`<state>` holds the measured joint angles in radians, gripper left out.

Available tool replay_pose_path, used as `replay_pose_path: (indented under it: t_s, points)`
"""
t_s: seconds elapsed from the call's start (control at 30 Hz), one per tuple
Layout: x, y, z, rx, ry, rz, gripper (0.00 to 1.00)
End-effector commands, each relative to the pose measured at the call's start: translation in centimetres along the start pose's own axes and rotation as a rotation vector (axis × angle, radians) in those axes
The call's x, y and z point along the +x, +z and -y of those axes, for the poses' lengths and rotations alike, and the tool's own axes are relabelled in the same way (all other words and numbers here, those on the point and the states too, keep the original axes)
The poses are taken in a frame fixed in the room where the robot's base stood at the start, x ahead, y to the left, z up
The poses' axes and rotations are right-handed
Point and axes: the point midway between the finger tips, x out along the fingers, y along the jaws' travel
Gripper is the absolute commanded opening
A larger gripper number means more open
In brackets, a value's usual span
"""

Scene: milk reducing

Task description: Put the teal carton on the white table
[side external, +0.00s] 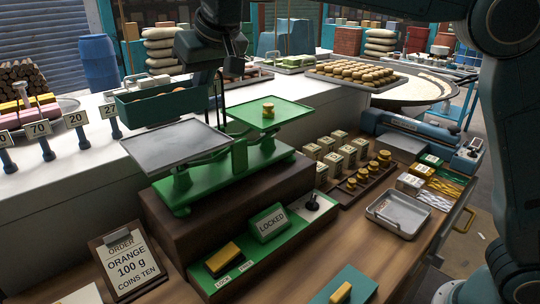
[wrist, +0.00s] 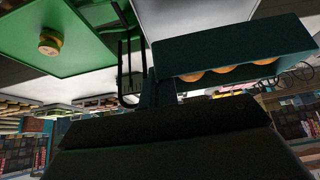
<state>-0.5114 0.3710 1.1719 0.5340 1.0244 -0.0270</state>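The teal carton (side external: 160,107) is a long open box with orange round things inside. In the side view it lies behind the scale's grey pan, near the white table's (side external: 60,185) edge. It also shows in the wrist view (wrist: 235,50), which looks upside down, with orange tops at its rim. My gripper (side external: 219,105) points down at the carton's right end. In the wrist view its dark fingers (wrist: 146,85) are beside that end. I cannot tell whether they grip the wall, or whether the carton rests or hangs.
The green scale (side external: 185,195) stands close in front, with a grey pan (side external: 175,147) and a green pan (side external: 275,114) holding a small yellow stack (side external: 268,109). Number signs (side external: 76,120) stand left of the carton. A tray of round goods (side external: 356,73) sits farther right.

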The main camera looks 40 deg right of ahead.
Motion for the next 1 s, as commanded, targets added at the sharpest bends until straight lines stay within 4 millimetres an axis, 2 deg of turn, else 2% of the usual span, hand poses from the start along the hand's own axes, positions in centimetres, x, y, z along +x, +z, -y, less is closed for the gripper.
replay_pose_path:
  t_s: [0.17,0.47,0.83,1.0]
  points:
    - [0.8,0.6,0.0,0.001,-0.001,-0.001,0.00]
    - [1.2,0.7,0.0,0.001,0.000,-0.001,0.00]
    - [3.8,2.5,-0.1,0.001,0.000,0.001,0.00]
    - [4.1,2.7,0.0,0.001,-0.003,-0.002,0.00]
